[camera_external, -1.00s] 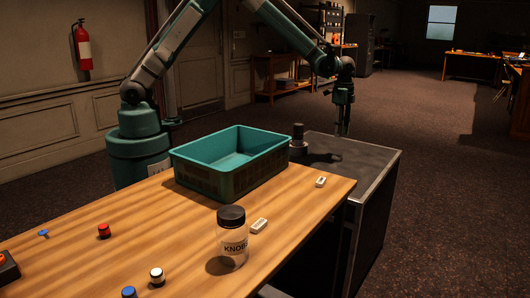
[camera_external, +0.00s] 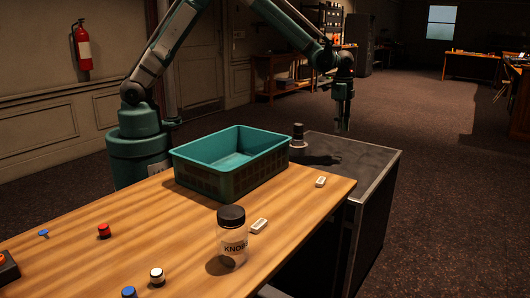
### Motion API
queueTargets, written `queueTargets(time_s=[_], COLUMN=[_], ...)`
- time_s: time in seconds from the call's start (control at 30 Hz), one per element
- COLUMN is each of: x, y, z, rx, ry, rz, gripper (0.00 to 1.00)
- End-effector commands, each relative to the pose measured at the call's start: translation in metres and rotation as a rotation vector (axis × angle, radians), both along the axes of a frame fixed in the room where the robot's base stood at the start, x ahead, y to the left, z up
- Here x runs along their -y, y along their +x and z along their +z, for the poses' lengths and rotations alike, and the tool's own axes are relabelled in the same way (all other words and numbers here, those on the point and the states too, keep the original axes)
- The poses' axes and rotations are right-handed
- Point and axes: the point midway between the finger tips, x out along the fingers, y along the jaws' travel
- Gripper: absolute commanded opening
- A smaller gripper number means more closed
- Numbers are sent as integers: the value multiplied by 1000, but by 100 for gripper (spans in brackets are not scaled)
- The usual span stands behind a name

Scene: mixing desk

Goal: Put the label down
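Two small white pieces that look like labels lie on the wooden desk. One white piece (camera_external: 259,226) lies beside the jar, and the other white piece (camera_external: 320,181) lies near the desk's right end. Any writing on them is too small to read. My gripper (camera_external: 343,128) points down above the dark cabinet top, to the right of the teal crate and apart from both white pieces. Its fingers are too small and dark to show whether they are open or hold anything.
A teal crate (camera_external: 187,172) stands on the desk's back edge. A black-lidded jar marked KNOBS (camera_external: 232,246) stands in front. A red knob (camera_external: 104,231), a white-ringed knob (camera_external: 157,277) and a blue knob (camera_external: 129,292) are at left. The dark cabinet top (camera_external: 372,160) is mostly clear.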

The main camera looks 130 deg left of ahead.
Motion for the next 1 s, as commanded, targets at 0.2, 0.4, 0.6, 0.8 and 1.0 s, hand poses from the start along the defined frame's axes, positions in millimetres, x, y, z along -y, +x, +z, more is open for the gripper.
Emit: queueTargets(time_s=[0.2,0.4,0.6,0.8,1.0], x=[48,95,143,191,238], y=[10,15,15,10,0], z=[43,82,117,149,177], rx=[30,63,97,133,171], ry=[23,44,62,76,87], rz=[-4,-3,-4,-3,-4], gripper=[27,27,27,27,27])
